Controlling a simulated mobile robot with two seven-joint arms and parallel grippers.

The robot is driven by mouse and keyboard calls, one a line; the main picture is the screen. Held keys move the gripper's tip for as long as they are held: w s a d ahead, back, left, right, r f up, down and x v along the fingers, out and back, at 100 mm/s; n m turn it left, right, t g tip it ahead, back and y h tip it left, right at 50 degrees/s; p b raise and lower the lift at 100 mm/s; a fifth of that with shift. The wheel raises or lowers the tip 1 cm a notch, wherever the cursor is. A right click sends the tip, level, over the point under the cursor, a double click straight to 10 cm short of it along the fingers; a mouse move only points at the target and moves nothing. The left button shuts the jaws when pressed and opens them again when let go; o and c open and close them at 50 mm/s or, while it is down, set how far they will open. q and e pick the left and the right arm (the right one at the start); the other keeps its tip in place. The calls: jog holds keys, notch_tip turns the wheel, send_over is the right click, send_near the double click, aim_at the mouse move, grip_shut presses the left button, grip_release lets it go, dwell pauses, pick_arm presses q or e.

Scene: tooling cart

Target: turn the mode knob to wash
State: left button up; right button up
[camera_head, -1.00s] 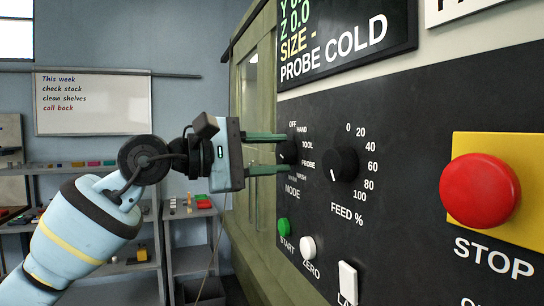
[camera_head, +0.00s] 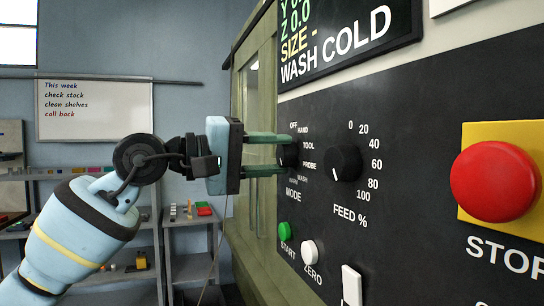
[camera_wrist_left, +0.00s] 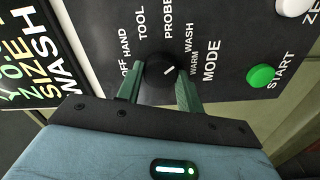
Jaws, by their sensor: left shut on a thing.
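The black mode knob (camera_head: 291,154) is on the dark control panel, ringed by the labels OFF, HAND, TOOL, PROBE, WASH and WARM. My left gripper (camera_head: 283,155) is shut on it, one green finger on each side. In the left wrist view the knob (camera_wrist_left: 159,68) sits between the fingertips of my gripper (camera_wrist_left: 158,80). Its white pointer line slants up and right, toward the WASH side. The display (camera_head: 345,40) reads WASH COLD. My right gripper is not in view.
The FEED % knob (camera_head: 342,163) is just right of the mode knob. Below are a green START button (camera_head: 285,230), a white ZERO button (camera_head: 309,250) and a white switch (camera_head: 351,284). A big red STOP button (camera_head: 495,181) is at the right. Shelves stand behind my arm.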

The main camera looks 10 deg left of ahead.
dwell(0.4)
pick_arm(q)
jog(key=o, duration=1)
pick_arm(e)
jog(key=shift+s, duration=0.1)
pick_arm(q)
jog(key=shift+s+a, duration=0.1)
jog(key=shift+a, duration=0.15)
jog(key=b+v, duration=0.1)
jog(key=v, duration=0.6)
jog(key=shift+s+a+b, duration=0.1)
jog(key=shift+s+b, duration=0.05)
jog(key=shift+b, duration=0.15)
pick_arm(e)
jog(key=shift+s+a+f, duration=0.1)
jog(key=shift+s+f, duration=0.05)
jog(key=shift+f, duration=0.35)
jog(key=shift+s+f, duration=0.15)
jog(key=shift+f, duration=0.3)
